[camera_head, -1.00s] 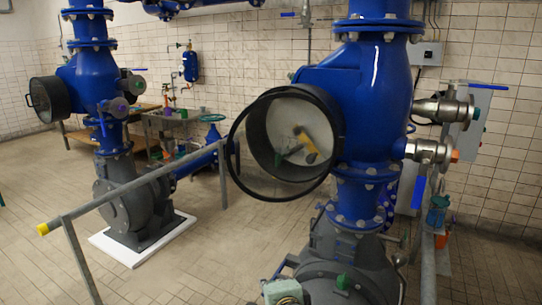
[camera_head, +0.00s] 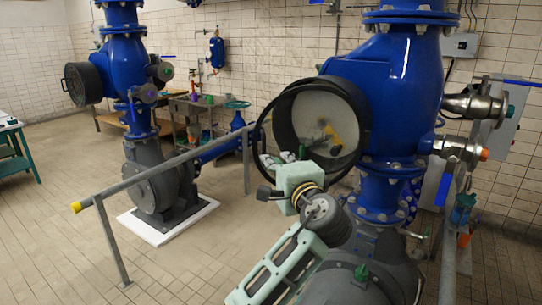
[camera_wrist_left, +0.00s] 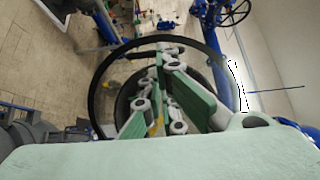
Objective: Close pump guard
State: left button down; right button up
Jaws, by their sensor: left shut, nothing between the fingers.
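The pump guard (camera_head: 260,130) is a round black ring-shaped cover in front of the round opening (camera_head: 290,118) on the big blue pump housing (camera_head: 402,80). The guard stands ajar, its left side swung out from the opening. Yellow and dark parts (camera_head: 327,140) show inside the opening. My left gripper (camera_head: 279,160) is shut and empty at the guard's lower left; whether it touches the rim cannot be told. In the left wrist view the guard's ring (camera_wrist_left: 94,85) arcs around the green and grey fingers of my left gripper (camera_wrist_left: 164,62). My right gripper is not in view.
A grey railing (camera_head: 165,165) with a yellow end runs left of the pump. A second blue pump (camera_head: 123,65) stands behind on a white base. Valves (camera_head: 462,150) stick out right of the housing.

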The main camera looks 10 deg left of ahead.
aim_at(270, 153)
pick_arm(q)
jog(key=x, duration=0.5)
jog(key=shift+w+a, duration=0.1)
jog(key=shift+w, duration=0.05)
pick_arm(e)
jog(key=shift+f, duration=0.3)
